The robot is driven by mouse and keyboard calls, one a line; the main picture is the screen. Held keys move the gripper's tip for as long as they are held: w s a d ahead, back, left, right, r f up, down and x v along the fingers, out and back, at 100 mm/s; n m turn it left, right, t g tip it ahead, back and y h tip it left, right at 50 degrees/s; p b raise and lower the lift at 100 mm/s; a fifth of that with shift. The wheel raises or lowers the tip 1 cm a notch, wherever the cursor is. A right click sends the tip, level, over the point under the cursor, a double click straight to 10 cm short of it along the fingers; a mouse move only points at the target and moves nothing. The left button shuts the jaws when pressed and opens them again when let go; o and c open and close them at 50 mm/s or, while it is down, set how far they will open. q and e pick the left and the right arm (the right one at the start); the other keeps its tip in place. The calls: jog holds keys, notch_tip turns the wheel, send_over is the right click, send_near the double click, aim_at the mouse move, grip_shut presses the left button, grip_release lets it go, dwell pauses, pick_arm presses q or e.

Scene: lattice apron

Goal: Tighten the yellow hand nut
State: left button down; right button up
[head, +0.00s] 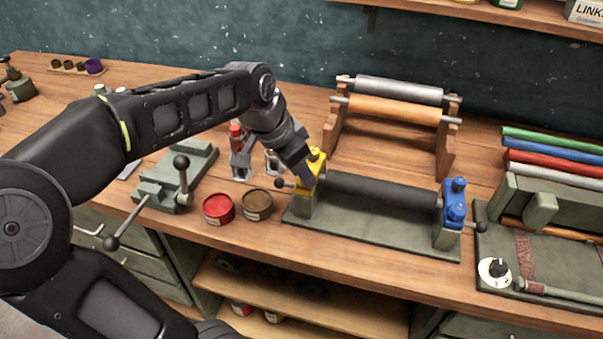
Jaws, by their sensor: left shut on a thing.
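The yellow hand nut (315,155) sits on top of the yellow block at the left end of a green stand (365,230). A dark roller (375,190) spans the stand between the yellow block and a blue block (456,205). My left gripper (307,172) reaches in from the left and is shut on the yellow hand nut. Its fingers partly hide the nut. My right gripper is out of view.
A red tin (218,209) and a brown tin (257,204) stand left of the roller stand. A green vise (175,180) stands further left. A wooden rack with rollers (398,108) stands behind. Another green device (540,245) is at the right.

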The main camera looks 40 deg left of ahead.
pick_arm(q)
jog(key=shift+m, duration=0.5)
jog(key=c, duration=1)
grip_release()
jog(key=shift+c, duration=0.2)
jog(key=v, duration=0.7)
jog(key=shift+a+r+b, duration=0.25)
jog(key=shift+r+b, duration=0.15)
